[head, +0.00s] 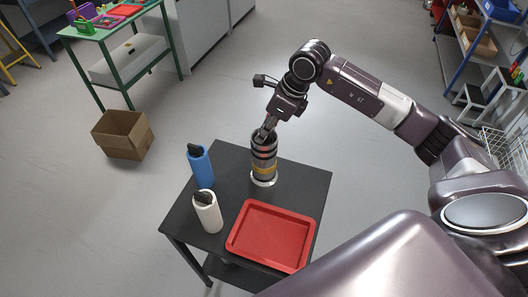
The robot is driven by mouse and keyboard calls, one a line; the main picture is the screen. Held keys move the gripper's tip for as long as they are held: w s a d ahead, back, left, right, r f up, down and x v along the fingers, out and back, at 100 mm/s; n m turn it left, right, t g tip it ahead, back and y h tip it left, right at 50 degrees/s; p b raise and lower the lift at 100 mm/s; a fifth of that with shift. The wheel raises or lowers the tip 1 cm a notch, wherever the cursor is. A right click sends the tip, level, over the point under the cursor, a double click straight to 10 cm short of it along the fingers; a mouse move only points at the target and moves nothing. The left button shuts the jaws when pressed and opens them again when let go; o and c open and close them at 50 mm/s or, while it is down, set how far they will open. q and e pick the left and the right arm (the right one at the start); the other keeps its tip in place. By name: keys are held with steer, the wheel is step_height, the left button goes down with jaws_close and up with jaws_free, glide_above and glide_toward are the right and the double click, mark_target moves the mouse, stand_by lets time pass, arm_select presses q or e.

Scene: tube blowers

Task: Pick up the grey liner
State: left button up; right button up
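I cannot tell whether the fingers touch or grip anything. No separate grey liner can be made out; the cylinder's inside is hidden by the gripper and the viewing angle. My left gripper is not in view.
A blue bottle (201,171) and a white bottle (208,217), both dark-topped, stand left of the cylinder. An empty red tray (272,236) lies at the table's front. A cardboard box (122,137) sits on the floor, with a green-framed table (106,30) behind. Shelves stand at right.

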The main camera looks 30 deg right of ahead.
jaws_close()
stand_by(0.5)
